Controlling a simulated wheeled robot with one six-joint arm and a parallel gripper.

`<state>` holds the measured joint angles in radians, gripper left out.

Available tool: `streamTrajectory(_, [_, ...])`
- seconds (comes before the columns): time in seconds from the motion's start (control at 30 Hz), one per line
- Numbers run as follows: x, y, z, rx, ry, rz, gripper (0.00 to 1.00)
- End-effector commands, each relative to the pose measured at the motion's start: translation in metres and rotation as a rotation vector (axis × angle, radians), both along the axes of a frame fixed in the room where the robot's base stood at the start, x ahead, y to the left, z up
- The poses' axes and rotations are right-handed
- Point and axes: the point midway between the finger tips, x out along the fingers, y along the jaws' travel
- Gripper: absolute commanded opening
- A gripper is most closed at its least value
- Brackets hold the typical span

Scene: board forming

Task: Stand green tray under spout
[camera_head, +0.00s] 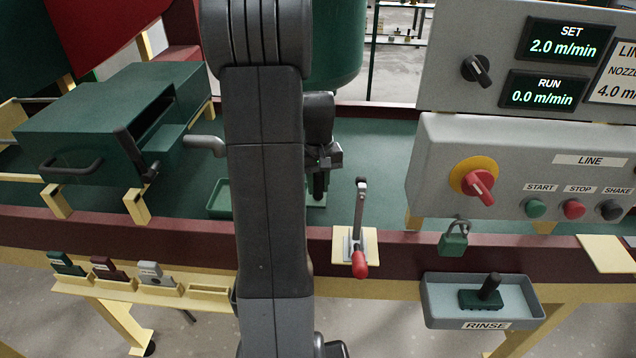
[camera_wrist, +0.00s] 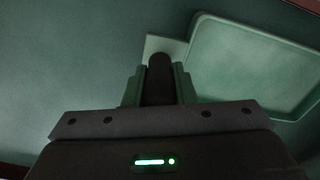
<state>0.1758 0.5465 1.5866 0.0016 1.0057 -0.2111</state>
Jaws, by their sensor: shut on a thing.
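The green tray (camera_head: 219,203) is a shallow, rimmed tray low over the green deck, partly hidden behind my arm in the head view. In the wrist view it fills the upper right (camera_wrist: 260,60), with a pale plate (camera_wrist: 158,42) beside it. My gripper (camera_head: 319,186) points down and is shut on a dark upright post above that plate, which appears to be the tray's grip; it also shows in the wrist view (camera_wrist: 158,85). I cannot tell whether the tray touches the deck. A grey bent pipe (camera_head: 205,142), possibly the spout, shows left of my arm.
A green box machine (camera_head: 95,125) stands at left and a green drum (camera_head: 340,45) behind my arm. A red-tipped lever (camera_head: 358,235) stands at the front edge. A grey control box (camera_head: 520,165) is at right, above a rinse tray (camera_head: 440,310). The deck right of my gripper has bare room.

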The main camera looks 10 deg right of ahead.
Motion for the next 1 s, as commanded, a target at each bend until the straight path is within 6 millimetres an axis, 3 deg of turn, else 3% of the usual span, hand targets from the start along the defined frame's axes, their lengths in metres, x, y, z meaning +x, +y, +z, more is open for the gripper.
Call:
streamTrajectory(0.4, [0.0002,0.0,-0.0065,0.0,-0.001,0.0,0.0])
streamTrajectory(0.43, [0.0003,0.0,-0.0055,0.0,-0.001,0.0,0.3])
streamTrajectory(0.53, [0.0002,0.0,-0.0054,0.0,-0.001,0.0,0.49])
streamTrajectory(0.73, [0.0001,0.0,-0.0055,0.0,0.0,0.0,0.49])
streamTrajectory(0.83, [-0.0002,0.0,-0.006,0.0,0.001,0.0,0.64])
streamTrajectory(1.0, [-0.0001,0.0,-0.0058,0.0,0.001,0.0,0.64])
